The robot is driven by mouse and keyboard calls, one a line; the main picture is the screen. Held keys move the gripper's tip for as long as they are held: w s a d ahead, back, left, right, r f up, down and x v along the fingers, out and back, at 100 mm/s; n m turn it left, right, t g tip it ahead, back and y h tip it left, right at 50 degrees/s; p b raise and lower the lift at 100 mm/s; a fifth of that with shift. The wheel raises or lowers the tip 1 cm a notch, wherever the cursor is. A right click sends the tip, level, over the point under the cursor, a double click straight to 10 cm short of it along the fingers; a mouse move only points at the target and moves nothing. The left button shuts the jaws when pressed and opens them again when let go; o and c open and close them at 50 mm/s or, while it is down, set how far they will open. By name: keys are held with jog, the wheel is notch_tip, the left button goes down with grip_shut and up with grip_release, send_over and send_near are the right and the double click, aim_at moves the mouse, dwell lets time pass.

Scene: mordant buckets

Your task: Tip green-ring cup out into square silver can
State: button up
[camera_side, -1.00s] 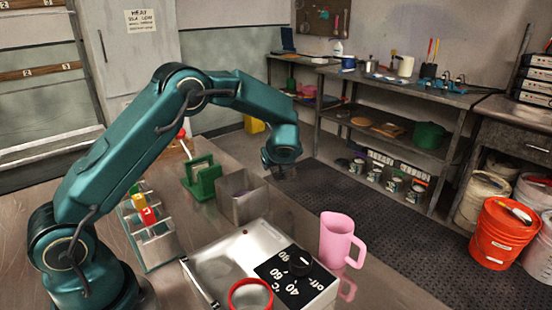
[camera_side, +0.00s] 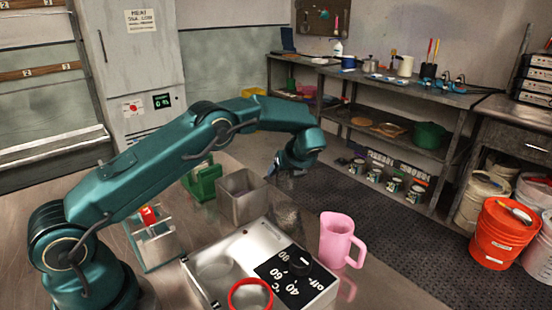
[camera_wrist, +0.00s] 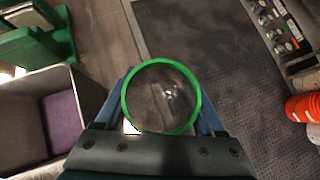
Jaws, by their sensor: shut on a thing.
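The green-ring cup (camera_wrist: 163,97) is clear, with a bright green rim, and sits between my gripper's blue fingers in the wrist view. I look down into its round mouth; whether it holds liquid is hard to tell. My gripper (camera_wrist: 165,100) is shut on it. In the side view my gripper (camera_side: 291,168) is up to the right of the square silver can (camera_side: 243,198), and the cup cannot be made out clearly there. The can also shows at the left of the wrist view (camera_wrist: 20,120), open-topped, with purple on its inside. The cup is beside the can, not over it.
A green stand (camera_side: 203,183) is just behind the can. A hot plate (camera_side: 235,255) with a dial and a red ring (camera_side: 250,292) is in front. A pink mug (camera_side: 337,240) stands to its right. A small rack (camera_side: 152,240) is at left.

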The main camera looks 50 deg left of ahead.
dwell(0.4)
notch_tip(320, 180, up, 6)
jog(key=shift+w+d+r, duration=0.1)
jog(key=shift+d+r, duration=0.05)
jog(key=shift+r, duration=0.15)
jog(key=s+d+r+m+t+h, duration=0.1)
jog(key=s+d+r, duration=0.2)
jog(key=r, duration=0.3)
jog(key=s+d+r+m+t, duration=0.1)
jog(key=s+d+r+m, duration=0.1)
jog(key=d+r, duration=0.3)
jog(key=s+d+f+m+t+h, duration=0.1)
jog(key=s+m, duration=0.1)
jog(key=s, duration=0.4)
jog(key=s+d+f+m+t+h, duration=0.1)
jog(key=s+m, duration=0.1)
jog(key=s, duration=0.5)
jog(key=shift+d+f+h, duration=0.15)
jog(key=shift+d+h, duration=0.15)
jog(key=shift+h, duration=0.1)
